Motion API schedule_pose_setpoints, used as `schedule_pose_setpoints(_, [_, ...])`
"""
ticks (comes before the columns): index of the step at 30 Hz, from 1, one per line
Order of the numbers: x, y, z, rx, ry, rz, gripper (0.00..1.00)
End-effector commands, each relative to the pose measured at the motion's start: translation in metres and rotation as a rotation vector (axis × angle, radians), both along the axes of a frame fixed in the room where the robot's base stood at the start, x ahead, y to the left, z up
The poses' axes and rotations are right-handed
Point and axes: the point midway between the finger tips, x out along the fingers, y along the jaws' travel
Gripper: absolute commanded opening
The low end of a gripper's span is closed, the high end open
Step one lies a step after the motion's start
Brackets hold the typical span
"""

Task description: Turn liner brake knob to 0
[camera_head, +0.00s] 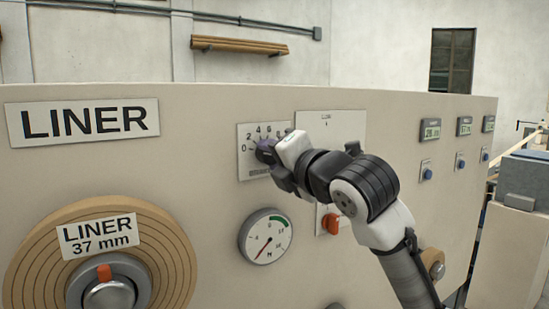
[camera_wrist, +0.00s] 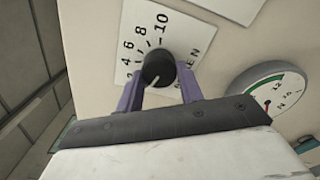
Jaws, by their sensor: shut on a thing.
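The liner brake knob is a small dark round knob (camera_head: 264,151) on a white scale plate (camera_head: 250,167) to the right of the LINER sign. In the head view the numbers 0, 2, 4 and 6 show on the plate. In the wrist view the black knob (camera_wrist: 158,68) sits between the two purple fingers of my gripper (camera_wrist: 159,82), which is shut on it. A pale line on the knob slants to the lower left in that view. The 4, 6, 8 and 10 show on the plate (camera_wrist: 178,40); my fingers hide the low end, so I cannot read the setting.
A round gauge (camera_head: 265,237) with a red needle is just below the plate. A red knob (camera_head: 331,223) is near my forearm. The LINER 37 mm roll (camera_head: 176,262) stands out at the lower left. Small displays (camera_head: 432,129) are to the right.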

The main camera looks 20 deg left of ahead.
Motion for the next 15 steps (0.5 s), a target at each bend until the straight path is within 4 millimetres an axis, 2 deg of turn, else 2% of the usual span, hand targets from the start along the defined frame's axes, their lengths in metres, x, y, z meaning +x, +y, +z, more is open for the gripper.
schedule_pose_setpoints(8, [-0.0011, 0.0011, -0.0019, -0.006, 0.001, 0.003, 0.14])
schedule_pose_setpoints(9, [-0.0012, 0.0012, -0.0019, -0.006, 0.001, 0.003, 0.41])
schedule_pose_setpoints(13, [-0.0008, 0.0008, -0.0015, -0.004, 0.001, 0.002, 0.58])
schedule_pose_setpoints(15, [-0.0006, 0.0006, -0.0012, -0.003, 0.001, 0.002, 0.59])
